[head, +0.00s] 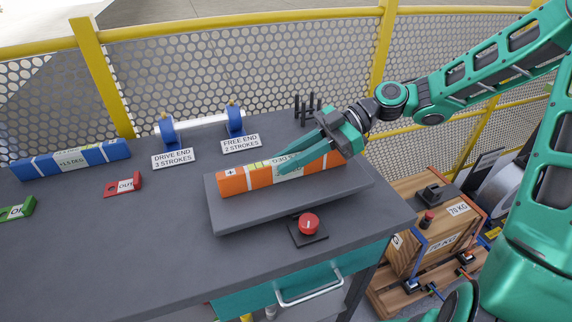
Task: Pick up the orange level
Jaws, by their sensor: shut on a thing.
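The orange level (233,182) is a long orange bar with white bands, lying along a raised grey slab on the workbench. My gripper (283,163) reaches in from the right with its green fingers over the level's middle. It is shut on the level, and its fingers hide part of the middle and the label. The level looks to be on or just above the slab (290,205); I cannot tell whether there is a gap beneath it.
A red button (308,224) stands in front of the slab. A blue level (72,160) lies far left, with a red OUT tag (123,185) and a green tag (17,209) nearby. Behind are a shaft on blue stands (200,123) and a black pronged holder (307,108). Wooden crates (432,237) stand right.

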